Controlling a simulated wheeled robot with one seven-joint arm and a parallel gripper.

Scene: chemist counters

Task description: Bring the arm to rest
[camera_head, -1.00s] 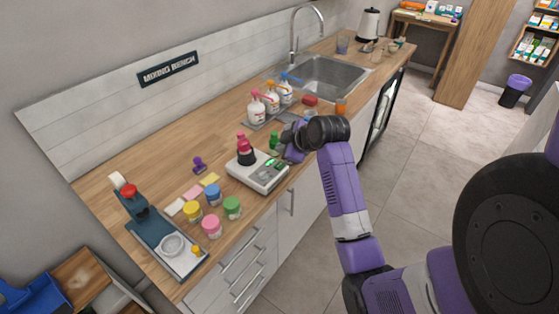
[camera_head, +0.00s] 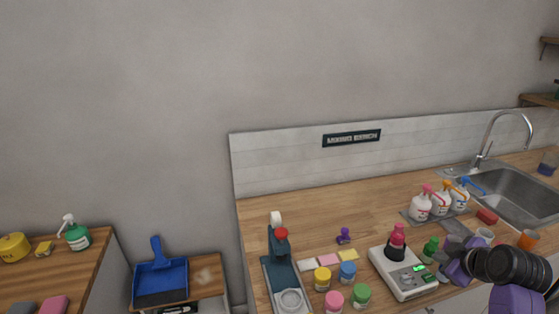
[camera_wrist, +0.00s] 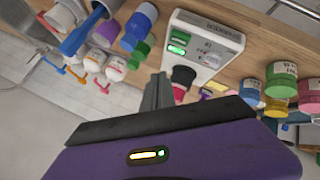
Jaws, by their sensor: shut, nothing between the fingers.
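My arm reaches in from the lower right of the head view, and my gripper (camera_head: 450,268) is at the counter's front edge, beside the white scale (camera_head: 403,278). In the wrist view my gripper (camera_wrist: 158,82) shows as narrow grey fingers, shut with nothing between them. The scale (camera_wrist: 205,45) lies just beyond the fingers there. A dark red-capped bottle (camera_head: 397,241) stands on the scale. A green bottle (camera_head: 430,247) stands between the scale and my gripper.
Pump bottles (camera_head: 421,205) stand on a grey mat behind my gripper, with the sink (camera_head: 515,190) to the right. Coloured jars (camera_head: 334,300) and a dark green press-like device (camera_head: 280,262) are left of the scale. A blue dustpan (camera_head: 160,277) is on a lower wooden surface.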

